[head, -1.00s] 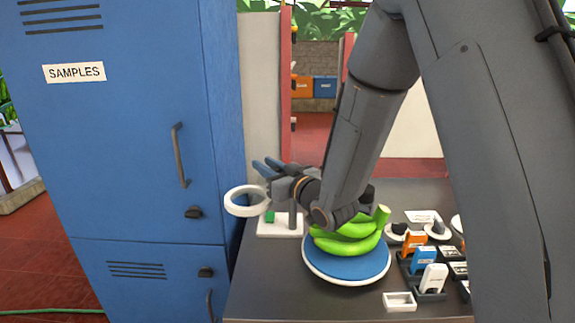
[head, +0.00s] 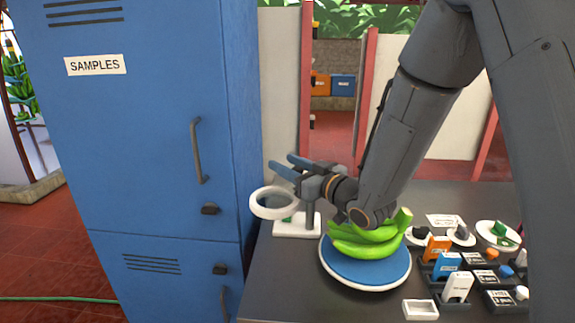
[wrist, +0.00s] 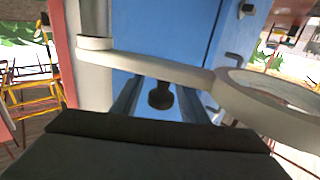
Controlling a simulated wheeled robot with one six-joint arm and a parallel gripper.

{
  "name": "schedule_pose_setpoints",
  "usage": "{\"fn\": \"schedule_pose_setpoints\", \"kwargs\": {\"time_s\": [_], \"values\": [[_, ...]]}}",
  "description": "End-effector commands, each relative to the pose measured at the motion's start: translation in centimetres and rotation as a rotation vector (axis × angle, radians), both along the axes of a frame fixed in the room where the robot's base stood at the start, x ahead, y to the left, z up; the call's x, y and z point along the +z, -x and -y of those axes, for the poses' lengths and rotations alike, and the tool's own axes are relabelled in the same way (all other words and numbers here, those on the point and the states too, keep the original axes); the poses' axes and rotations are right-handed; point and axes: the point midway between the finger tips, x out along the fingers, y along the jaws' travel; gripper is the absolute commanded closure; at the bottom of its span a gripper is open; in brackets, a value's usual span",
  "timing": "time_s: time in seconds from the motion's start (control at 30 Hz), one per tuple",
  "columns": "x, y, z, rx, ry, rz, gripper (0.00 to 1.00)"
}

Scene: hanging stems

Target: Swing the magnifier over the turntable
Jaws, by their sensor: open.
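The magnifier's white ring (head: 273,203) stands out to the left of its post, over the table's left edge beside the blue cabinet. Its white base (head: 297,227) is on the table. The turntable (head: 350,272), a blue disc with a white rim, carries green bananas (head: 368,238) and lies to the right of the magnifier. My gripper (head: 284,166) is open, close to the magnifier, fingers pointing left. In the wrist view the white magnifier arm (wrist: 150,66) crosses in front of my gripper, and a dark knob (wrist: 160,96) shows between the fingers; contact cannot be told.
The blue cabinet (head: 160,160) stands close on the left, with handles and knobs facing out. Right of the turntable are boxes in dark holders (head: 457,287), small dishes (head: 499,233) and a white open tray (head: 420,309). My arm reaches over the turntable.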

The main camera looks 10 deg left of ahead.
Motion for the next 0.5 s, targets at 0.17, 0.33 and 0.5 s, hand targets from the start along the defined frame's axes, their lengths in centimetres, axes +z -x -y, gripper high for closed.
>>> {"fn": "schedule_pose_setpoints", "kwargs": {"time_s": [0.17, 0.33, 0.5], "values": [[-0.1, 0.5, 0.7, -0.002, 0.001, -0.001, 0.60], [-0.1, 2.1, 2.7, -0.003, 0.000, 0.001, 0.60], [-0.1, 3.9, 4.7, -0.003, 0.000, 0.000, 0.60]]}}
